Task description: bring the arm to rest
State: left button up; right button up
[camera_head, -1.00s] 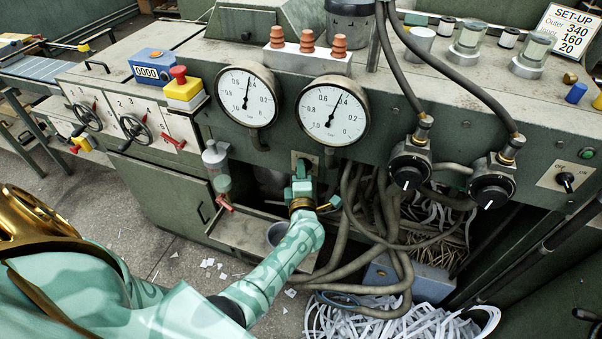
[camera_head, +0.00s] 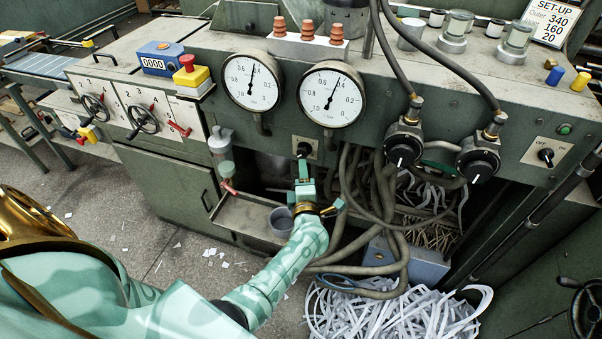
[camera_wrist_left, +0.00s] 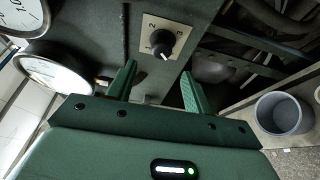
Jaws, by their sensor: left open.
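My left gripper (camera_head: 304,174) is in front of the green machine, just below a black rotary knob (camera_head: 304,149) on a small pale plate. In the left wrist view the gripper (camera_wrist_left: 158,82) is open, its two green fingers apart with nothing between them. The knob (camera_wrist_left: 163,45) shows beyond the fingertips, on a plate marked 1, 2 and 3, and the gripper appears clear of it. My right gripper is not in view.
Two round gauges (camera_head: 252,81) sit above the knob. Grey hoses (camera_head: 352,195) hang close to the right. A grey cup (camera_head: 281,222) stands beside my left wrist on a tray ledge (camera_head: 240,222). Paper strips (camera_head: 390,315) heap below. Open floor (camera_head: 110,215) lies to the left.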

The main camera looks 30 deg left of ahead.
pick_arm(q)
jog(key=shift+w+f, duration=0.1)
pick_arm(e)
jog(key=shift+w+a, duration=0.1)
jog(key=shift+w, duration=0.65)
pick_arm(q)
jog(key=s+d+f+m+h, duration=0.2)
jog(key=d+f+m+h, duration=0.7)
jog(key=f+m, duration=0.45)
jog(key=s+d+f+m+g+h, duration=0.2)
jog(key=s+d+f+m+g, duration=0.15)
jog(key=s+f+m, duration=0.55)
jog(key=s+a+f+m+g, duration=0.1)
jog(key=s+f+m+g, duration=0.3)
jog(key=s, duration=0.7)
jog(key=s+a+f+m+g, duration=0.1)
jog(key=s+a+f+g, duration=0.15)
jog(key=s+f, duration=0.65)
jog(key=s+a+m+g, duration=0.1)
jog(key=s+g, duration=0.1)
jog(key=s, duration=0.9)
jog(key=s+a+g, duration=0.2)
jog(key=s, duration=0.8)
jog(key=shift+s+a+m, duration=0.15)
jog(key=shift+s+m, duration=0.2)
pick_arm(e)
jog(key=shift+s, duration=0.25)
